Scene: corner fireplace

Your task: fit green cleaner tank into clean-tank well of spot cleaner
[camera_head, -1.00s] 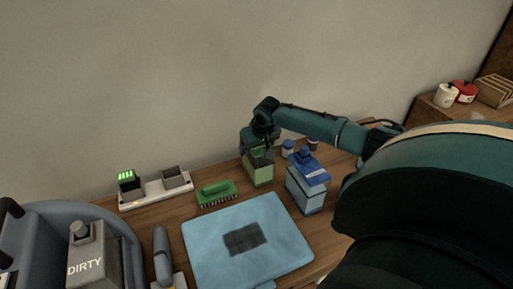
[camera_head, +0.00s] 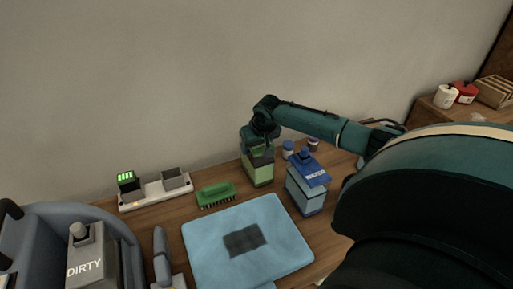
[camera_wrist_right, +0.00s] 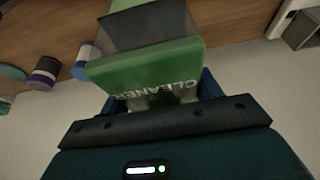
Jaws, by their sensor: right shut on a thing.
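The green cleaner tank (camera_head: 258,170) stands upright at the back of the table, left of the blue water tank (camera_head: 306,189). My right gripper (camera_head: 261,146) comes down on its top and is shut on it. In the right wrist view the tank's green top (camera_wrist_right: 150,68), marked CLEANER, sits between the fingers (camera_wrist_right: 165,100). I cannot tell whether the tank touches the table. The spot cleaner (camera_head: 118,225) is at the lower left, partly cut off, with a grey DIRTY tank (camera_head: 86,257). Its clean-tank well does not show clearly. My left gripper is out of view.
A light blue mat (camera_head: 205,262) with a dark patch (camera_head: 244,240) lies in front. A green brush (camera_head: 216,194) and a white charger strip (camera_head: 154,195) lie between the tank and the spot cleaner. Small bottles (camera_head: 288,149) stand behind the water tank.

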